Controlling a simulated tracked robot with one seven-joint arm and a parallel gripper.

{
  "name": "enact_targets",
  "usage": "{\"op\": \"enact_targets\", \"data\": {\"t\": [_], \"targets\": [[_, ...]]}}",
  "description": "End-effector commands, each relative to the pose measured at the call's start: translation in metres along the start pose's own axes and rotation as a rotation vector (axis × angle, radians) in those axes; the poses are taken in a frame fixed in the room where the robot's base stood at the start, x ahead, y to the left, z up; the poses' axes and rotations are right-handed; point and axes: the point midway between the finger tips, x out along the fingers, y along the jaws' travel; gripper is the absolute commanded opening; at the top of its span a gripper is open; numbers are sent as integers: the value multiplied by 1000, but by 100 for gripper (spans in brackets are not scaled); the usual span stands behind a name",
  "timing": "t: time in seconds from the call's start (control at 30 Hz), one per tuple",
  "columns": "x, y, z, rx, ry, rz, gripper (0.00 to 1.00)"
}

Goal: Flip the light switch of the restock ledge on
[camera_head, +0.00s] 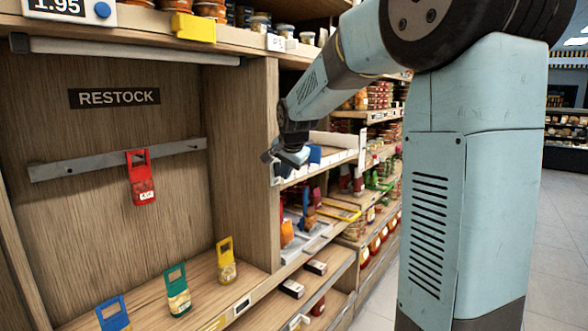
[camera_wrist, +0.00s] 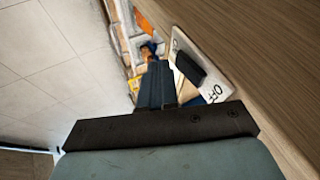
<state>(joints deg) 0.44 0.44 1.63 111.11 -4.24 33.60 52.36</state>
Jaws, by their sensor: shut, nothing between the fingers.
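The light switch (camera_wrist: 190,68) shows in the wrist view as a dark rocker on a white plate fixed to the wood panel. The plate's near end reads OFF; the lettering at its far end is mostly cut off or unclear. My gripper (camera_wrist: 156,72) is shut and empty, its fingers just left of the plate in that view. I cannot tell whether they touch it. In the head view my gripper (camera_head: 285,158) is at the right edge of the restock ledge's upright panel (camera_head: 258,130). The switch is not visible there. The ledge's lamp tube (camera_head: 130,48) looks grey and unlit.
Under the RESTOCK sign (camera_head: 114,97) a grey rail (camera_head: 80,166) carries a red tag (camera_head: 141,178). Blue, green (camera_head: 178,290) and yellow tagged items stand on the ledge below. Stocked shelves lie right of the panel, close to my gripper. Open floor (camera_wrist: 50,60) shows left in the wrist view.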

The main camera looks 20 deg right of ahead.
Motion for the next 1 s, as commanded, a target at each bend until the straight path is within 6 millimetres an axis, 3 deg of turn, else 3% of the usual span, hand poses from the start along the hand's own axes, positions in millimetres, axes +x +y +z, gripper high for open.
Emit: {"op": "enact_targets", "data": {"t": [0.2,1.0], "targets": [[6,-9,0,-1,0,0,0],[8,-15,1,-1,0,-1,0]]}}
